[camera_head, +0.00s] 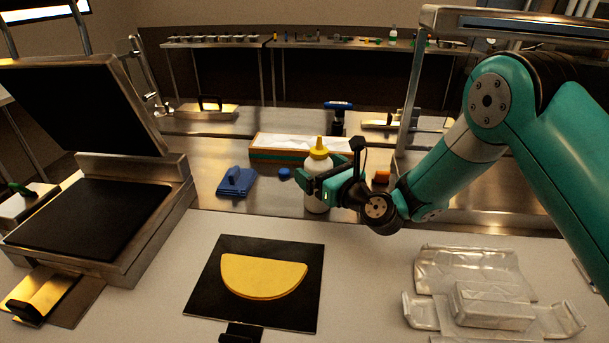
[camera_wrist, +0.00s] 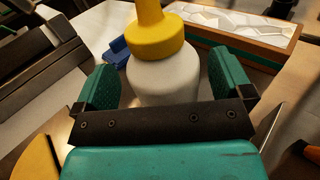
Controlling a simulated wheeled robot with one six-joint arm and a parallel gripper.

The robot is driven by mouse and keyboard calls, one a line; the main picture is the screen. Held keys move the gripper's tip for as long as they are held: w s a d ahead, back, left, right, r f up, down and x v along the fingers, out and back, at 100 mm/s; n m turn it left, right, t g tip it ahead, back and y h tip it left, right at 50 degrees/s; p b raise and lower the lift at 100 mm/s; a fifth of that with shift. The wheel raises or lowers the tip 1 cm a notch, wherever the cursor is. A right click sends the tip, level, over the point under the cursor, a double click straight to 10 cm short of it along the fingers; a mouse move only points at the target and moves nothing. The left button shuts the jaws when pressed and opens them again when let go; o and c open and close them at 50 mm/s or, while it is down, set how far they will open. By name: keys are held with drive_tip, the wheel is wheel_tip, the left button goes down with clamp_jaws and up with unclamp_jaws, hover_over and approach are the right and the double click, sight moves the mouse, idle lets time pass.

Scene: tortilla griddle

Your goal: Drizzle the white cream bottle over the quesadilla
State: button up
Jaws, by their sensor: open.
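The white cream bottle (camera_head: 317,176) with a yellow cap stands upright on the steel counter. My gripper (camera_head: 313,185) is at the bottle, with its fingers around the bottle's body. In the wrist view the bottle (camera_wrist: 165,78) stands between the two green fingers of my gripper (camera_wrist: 167,85), and the jaws are open. A narrow gap shows beside the fingers. The yellow half-round quesadilla (camera_head: 262,277) lies flat on a black square board (camera_head: 208,294) in front of the bottle. The quesadilla's edge also shows in the wrist view (camera_wrist: 38,163).
An open press griddle (camera_head: 98,215) stands at the left. The white counter between board and packaging is free.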

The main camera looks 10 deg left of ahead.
drive_tip(key=shift+w, duration=0.65)
drive_tip(key=shift+a, duration=0.25)
drive_tip(key=shift+c, duration=1.1)
drive_tip(key=shift+s+a+r, duration=0.1)
drive_tip(key=c, duration=0.9)
drive_tip(key=shift+c, duration=0.2)
